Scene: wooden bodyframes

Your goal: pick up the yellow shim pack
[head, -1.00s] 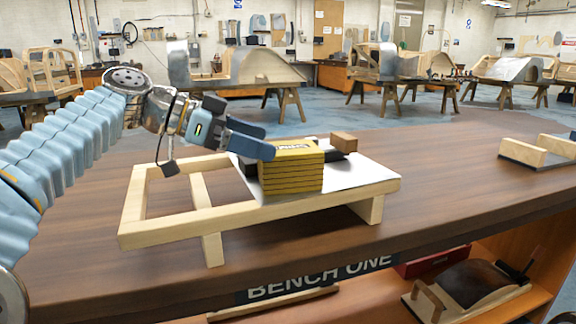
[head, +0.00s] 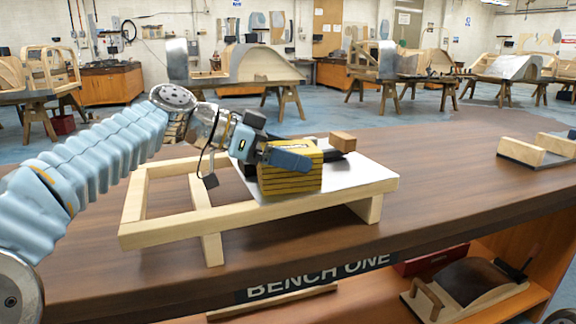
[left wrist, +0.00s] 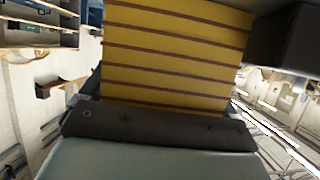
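The yellow shim pack (head: 290,182), a block with dark stripes, is at the wooden frame's pale sheet (head: 350,180). My left gripper (head: 290,158) is at the pack, with one blue finger lying along its near side. The other finger is mostly hidden behind the pack. In the left wrist view the pack (left wrist: 175,55) fills the upper middle, and a dark finger pad (left wrist: 150,128) lies against it. The gripper looks shut on the pack. I cannot tell whether the pack touches the sheet. My right gripper is not in view.
A small brown wooden block (head: 342,141) and a dark piece (head: 330,155) are just behind the pack. A wooden fixture (head: 535,150) stands at the right of the brown bench (head: 440,180). The bench between is clear.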

